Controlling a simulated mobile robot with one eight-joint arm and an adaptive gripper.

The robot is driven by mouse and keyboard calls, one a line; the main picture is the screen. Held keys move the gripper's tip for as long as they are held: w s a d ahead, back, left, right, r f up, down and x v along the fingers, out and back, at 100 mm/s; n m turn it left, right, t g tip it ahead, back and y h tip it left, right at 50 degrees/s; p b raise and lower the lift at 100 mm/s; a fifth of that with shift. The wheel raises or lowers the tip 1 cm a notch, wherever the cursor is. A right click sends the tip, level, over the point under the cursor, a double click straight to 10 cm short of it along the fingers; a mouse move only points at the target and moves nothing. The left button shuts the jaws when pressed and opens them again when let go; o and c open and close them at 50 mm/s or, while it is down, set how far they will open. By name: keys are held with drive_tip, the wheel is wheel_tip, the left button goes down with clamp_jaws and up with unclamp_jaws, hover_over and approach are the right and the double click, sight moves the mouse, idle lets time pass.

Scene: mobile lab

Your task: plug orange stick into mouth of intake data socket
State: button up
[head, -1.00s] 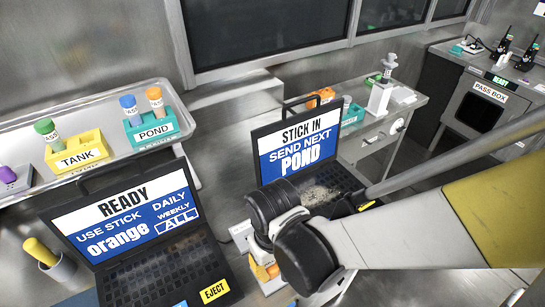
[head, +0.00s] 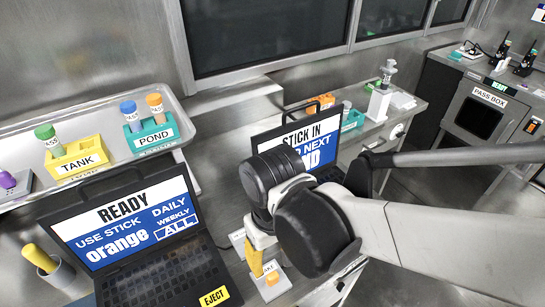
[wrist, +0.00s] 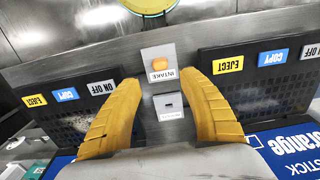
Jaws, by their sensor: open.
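In the wrist view the orange stick (wrist: 160,64) shows as a small orange block on the light plate of the intake data socket (wrist: 156,53), which is labelled INTAKE. It appears seated there, but its plug end and the socket mouth are hidden. My gripper (wrist: 163,82) is open, its yellow fingers wide apart and nothing between them, with the socket beyond the tips. In the head view the orange stick (head: 272,277) shows beside my yellow gripper finger (head: 254,260). The right laptop screen (head: 303,148) is partly hidden by my arm; STICK IN is readable.
A second plate with a dark slot (wrist: 168,103) sits beside the intake socket. The left laptop (head: 130,220) reads READY, USE STICK orange. A tray (head: 180,110) holds the TANK rack (head: 75,160) and POND rack (head: 150,133). A cup (head: 58,275) holds a yellow object.

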wheel_tip(320, 180, up, 3)
drive_tip(key=shift+r, duration=0.2)
idle(0.5)
drive_tip(key=w+d+r+m+t, duration=0.2)
drive_tip(key=d+m+t, duration=0.1)
drive_tip(key=d, duration=0.6)
drive_tip(key=w+d+r+m+t, duration=0.3)
drive_tip(key=d+t, duration=0.1)
drive_tip(key=d, duration=0.6)
drive_tip(key=shift+w, duration=0.1)
drive_tip(key=shift+c, duration=0.5)
